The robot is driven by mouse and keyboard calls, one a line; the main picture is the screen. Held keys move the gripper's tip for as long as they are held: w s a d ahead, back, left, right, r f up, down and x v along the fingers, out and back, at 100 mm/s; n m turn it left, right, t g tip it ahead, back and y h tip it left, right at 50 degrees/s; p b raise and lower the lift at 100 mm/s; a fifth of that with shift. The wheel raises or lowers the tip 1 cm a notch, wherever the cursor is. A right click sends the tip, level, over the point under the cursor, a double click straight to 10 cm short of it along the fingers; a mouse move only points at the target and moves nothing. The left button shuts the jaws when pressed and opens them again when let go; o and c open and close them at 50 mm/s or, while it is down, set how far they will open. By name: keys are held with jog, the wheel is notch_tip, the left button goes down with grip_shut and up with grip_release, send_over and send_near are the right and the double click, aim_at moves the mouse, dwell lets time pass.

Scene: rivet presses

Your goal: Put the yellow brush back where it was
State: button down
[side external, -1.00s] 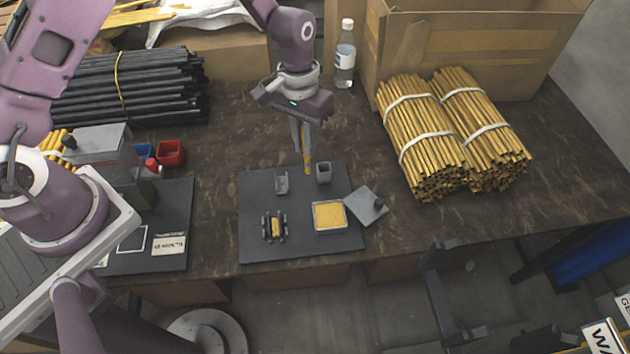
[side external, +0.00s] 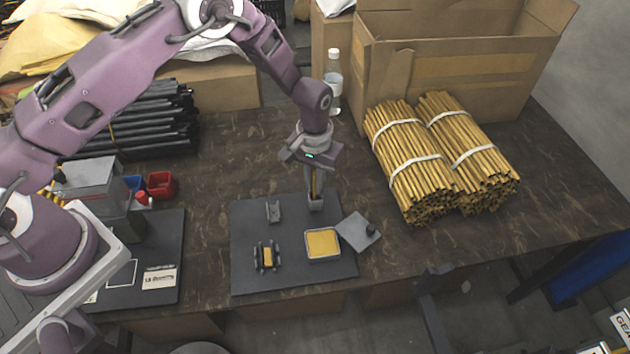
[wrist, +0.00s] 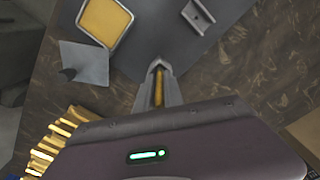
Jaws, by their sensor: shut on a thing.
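My gripper (side external: 315,193) is shut on the yellow brush (side external: 314,183), which is upright between the fingers. The brush also shows in the wrist view (wrist: 159,88), between the gripper's fingers (wrist: 157,70). The brush's lower end is hidden, at or inside the cup's mouth; I cannot tell how deep.
On the mat are an open tray of yellow material (side external: 322,243), a small grey bracket (side external: 273,211) and a dark fixture with a yellow piece (side external: 267,257). A grey lid (side external: 358,232) lies right of the tray. Bundled yellow rods (side external: 410,165) and a bottle (side external: 334,85) stand beyond.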

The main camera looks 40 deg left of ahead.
jog(key=shift+f, duration=0.15)
jog(key=c, duration=1.5)
grip_release()
jog(key=shift+o, duration=0.2)
notch_tip(320, 180, up, 12)
jog(key=shift+r, duration=0.25)
